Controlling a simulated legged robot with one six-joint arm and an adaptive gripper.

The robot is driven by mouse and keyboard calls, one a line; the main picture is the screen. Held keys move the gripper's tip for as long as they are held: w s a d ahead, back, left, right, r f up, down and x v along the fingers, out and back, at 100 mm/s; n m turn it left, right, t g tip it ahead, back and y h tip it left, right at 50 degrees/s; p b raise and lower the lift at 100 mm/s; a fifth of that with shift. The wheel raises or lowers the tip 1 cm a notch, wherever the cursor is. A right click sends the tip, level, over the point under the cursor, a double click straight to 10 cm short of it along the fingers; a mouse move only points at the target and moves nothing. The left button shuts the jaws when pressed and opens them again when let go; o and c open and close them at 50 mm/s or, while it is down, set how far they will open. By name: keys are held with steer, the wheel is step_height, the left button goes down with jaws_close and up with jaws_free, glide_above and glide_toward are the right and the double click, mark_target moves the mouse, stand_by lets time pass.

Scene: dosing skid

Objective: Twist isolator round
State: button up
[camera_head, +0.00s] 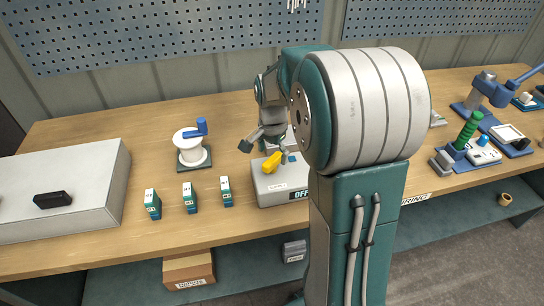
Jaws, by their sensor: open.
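The isolator is a light grey box (270,191) on the wooden workbench, with a yellow handle (271,163) on its top. A dark label reading "OFF" shows at its front right. The yellow handle lies slanted across the box. My gripper (268,150) is open, just above and behind the handle, with one dark fingertip to the left of it. I cannot tell whether a finger touches the handle. My arm hides the right side of the box and part of the gripper.
Several small teal modules (190,197) stand left of the isolator. A white spool with a blue crank (192,146) stands behind them. A large grey case (62,190) fills the left end. Blue-based tools (468,150) and a green-handled item stand at the right.

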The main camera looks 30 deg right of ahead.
steer(key=shift+r, duration=2.1)
steer(key=shift+c, duration=0.3)
